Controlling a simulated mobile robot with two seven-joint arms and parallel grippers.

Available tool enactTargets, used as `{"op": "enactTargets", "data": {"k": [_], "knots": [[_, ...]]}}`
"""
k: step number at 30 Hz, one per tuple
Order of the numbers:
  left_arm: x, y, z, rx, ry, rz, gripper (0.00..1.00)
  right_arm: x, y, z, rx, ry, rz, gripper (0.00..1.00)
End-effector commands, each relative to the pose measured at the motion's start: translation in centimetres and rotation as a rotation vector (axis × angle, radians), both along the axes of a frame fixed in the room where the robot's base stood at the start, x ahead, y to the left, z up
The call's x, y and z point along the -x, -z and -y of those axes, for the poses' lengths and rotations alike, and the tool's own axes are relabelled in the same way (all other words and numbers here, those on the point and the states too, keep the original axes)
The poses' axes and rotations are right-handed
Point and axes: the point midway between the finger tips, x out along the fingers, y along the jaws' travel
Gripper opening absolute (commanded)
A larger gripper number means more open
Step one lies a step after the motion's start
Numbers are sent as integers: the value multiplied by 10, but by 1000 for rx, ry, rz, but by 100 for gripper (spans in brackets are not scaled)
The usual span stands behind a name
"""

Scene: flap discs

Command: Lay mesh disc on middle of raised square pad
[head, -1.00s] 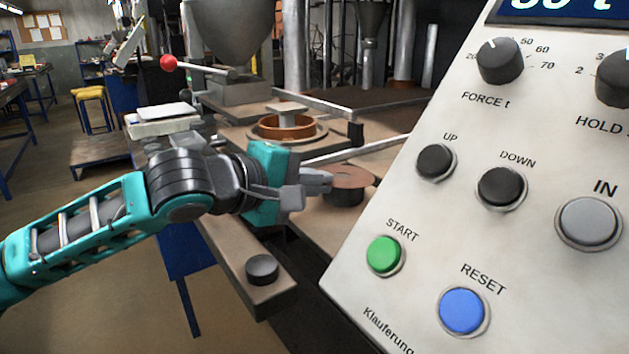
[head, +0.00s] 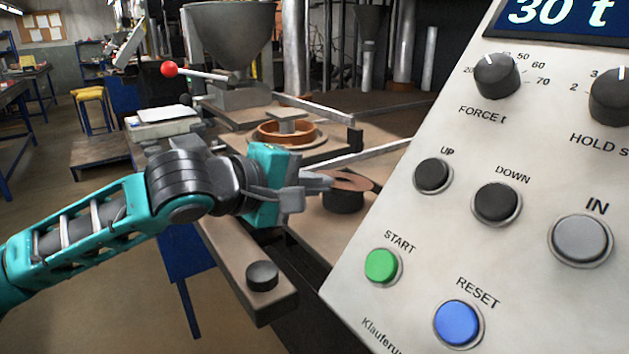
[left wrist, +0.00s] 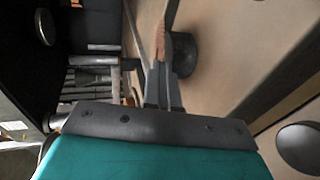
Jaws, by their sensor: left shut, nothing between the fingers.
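A thin brown disc (head: 353,182) with a dark centre lies on a short black cylinder (head: 343,202); I cannot make out mesh on it. A small grey square pad (head: 291,114) stands raised inside a copper-coloured ring (head: 268,134). My left gripper (head: 326,182) is shut and empty, its fingertips at the left edge of the disc; I cannot tell whether they touch. In the left wrist view my shut fingers (left wrist: 162,75) point toward the disc (left wrist: 160,40), seen edge-on beside the black cylinder (left wrist: 183,55). My right gripper is out of view.
A sloped control panel (head: 535,150) with buttons fills the right side. A red-knobbed lever (head: 169,69) and a hopper (head: 228,40) stand behind the ring. White flat plates (head: 163,115) lie at back left.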

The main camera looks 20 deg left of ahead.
Motion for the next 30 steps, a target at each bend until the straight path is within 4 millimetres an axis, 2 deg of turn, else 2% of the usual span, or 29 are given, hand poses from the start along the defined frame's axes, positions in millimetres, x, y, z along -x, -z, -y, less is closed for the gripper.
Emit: {"op": "enactTargets", "data": {"k": [7, 30], "knots": [[0, -12, 0, -1, -1, -2, 0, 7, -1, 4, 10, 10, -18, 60], [0, -42, 0, 1, 0, 1, 0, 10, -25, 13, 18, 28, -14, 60]]}}
